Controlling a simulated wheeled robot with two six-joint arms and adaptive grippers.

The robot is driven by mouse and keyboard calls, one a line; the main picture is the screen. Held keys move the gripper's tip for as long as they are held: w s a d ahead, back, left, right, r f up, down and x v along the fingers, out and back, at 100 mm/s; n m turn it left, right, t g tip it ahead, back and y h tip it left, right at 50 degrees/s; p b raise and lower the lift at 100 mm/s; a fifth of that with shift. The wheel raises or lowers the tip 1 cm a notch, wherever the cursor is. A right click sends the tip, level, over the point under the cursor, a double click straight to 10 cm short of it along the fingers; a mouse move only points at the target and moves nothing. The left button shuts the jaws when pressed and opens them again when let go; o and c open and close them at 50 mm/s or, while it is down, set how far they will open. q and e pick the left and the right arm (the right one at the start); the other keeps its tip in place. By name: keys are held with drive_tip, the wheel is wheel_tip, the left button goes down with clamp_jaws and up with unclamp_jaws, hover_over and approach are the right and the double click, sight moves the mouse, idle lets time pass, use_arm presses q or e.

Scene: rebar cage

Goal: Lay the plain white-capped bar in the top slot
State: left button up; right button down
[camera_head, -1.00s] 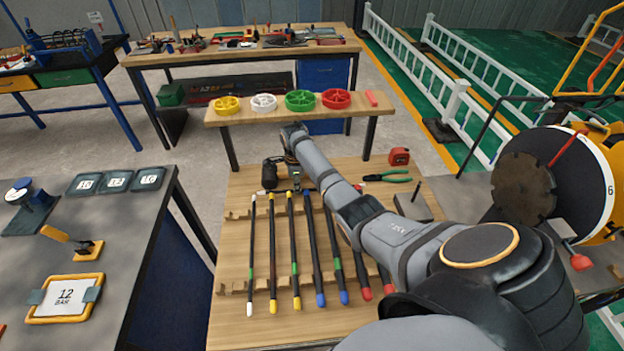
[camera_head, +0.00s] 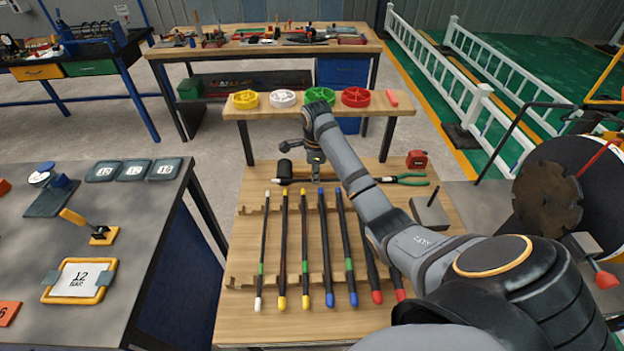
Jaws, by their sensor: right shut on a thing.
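My right gripper (camera_head: 316,168) hangs above the far part of the wooden bench (camera_head: 235,325), just beyond the far ends of the bars. I cannot see a plain white-capped bar lying in the row. To its right lie yellow-capped bars (camera_head: 283,250), blue-capped bars (camera_head: 325,250) and red-capped bars (camera_head: 377,296). I cannot make out the top slot. My left gripper is out of view.
A black mallet (camera_head: 285,171) lies beside my right gripper, with green-handled pliers (camera_head: 405,179) and a red tape measure (camera_head: 416,159) to the right. Coloured wheels (camera_head: 355,97) stand on a raised shelf behind. A grey table (camera_head: 150,230) stands left.

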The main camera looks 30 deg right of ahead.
drive_tip(key=s+a+r+p, duration=0.2)
drive_tip(key=s, duration=0.7)
drive_tip(key=shift+s+a+r+p, duration=0.3)
drive_tip(key=shift+s+r, duration=0.1)
